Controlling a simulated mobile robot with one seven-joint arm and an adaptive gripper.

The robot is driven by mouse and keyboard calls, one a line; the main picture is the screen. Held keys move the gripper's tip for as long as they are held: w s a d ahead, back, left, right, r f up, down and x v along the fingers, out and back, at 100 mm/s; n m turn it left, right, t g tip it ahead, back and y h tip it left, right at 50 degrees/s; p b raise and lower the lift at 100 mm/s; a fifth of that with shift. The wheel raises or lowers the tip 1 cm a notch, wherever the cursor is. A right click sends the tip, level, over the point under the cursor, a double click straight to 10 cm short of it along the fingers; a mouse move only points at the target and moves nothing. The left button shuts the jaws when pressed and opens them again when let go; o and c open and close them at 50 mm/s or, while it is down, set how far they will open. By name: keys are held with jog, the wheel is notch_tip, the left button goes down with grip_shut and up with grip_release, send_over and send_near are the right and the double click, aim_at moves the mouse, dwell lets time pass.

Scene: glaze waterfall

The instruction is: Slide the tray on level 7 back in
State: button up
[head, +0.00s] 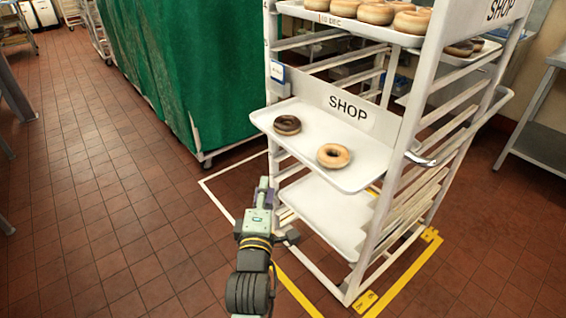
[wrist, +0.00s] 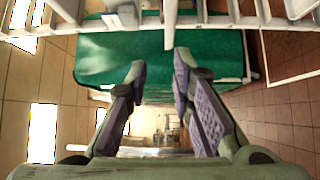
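A white tray (head: 300,150) sticks out of the white rack (head: 408,130) at mid height, past the front posts. It carries a dark-glazed doughnut (head: 287,125) and a light-glazed doughnut (head: 333,156). A lower white tray (head: 330,212) looks empty and lies beneath it. I cannot read which level each tray is on. My gripper (head: 263,190) is in front of the rack, left of and lower in the picture than the protruding tray, apart from it. In the wrist view my gripper (wrist: 158,72) is open, with nothing between its fingers.
An upper tray (head: 350,28) holds several doughnuts. A green-covered rack (head: 165,65) stands behind at the left. A metal table (head: 543,100) stands at the right. Yellow floor tape (head: 297,292) marks the rack's spot.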

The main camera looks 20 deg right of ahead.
aim_at(289, 150)
jog(key=shift+s+d+f+g+h, duration=0.35)
jog(key=shift+d+f, duration=0.2)
jog(key=shift+d, duration=0.1)
jog(key=shift+c, duration=0.6)
jog(key=shift+d+f+b, duration=0.1)
jog(key=shift+f+b, duration=0.05)
jog(key=shift+b, duration=0.2)
jog(key=shift+c, duration=0.6)
jog(key=shift+w+d+f+b, duration=0.1)
jog(key=shift+w+b, duration=0.15)
jog(key=shift+b, duration=0.25)
jog(key=shift+c, duration=0.8)
jog(key=b+x, duration=0.3)
jog(key=b, duration=0.4)
jog(key=shift+f+b, duration=0.15)
jog(key=shift+b, duration=0.15)
grip_shut()
jog(key=w+b, duration=0.1)
jog(key=b, duration=0.5)
jog(key=shift+w+d, duration=0.2)
jog(key=shift+w+d+r+p, duration=0.2)
jog(key=shift+w+d+p, duration=0.45)
jog(key=shift+w+d, duration=0.85)
jog(key=shift+w+d+r+p, duration=0.15)
jog(key=shift+w+d+p, duration=0.45)
jog(key=shift+w+d, duration=0.85)
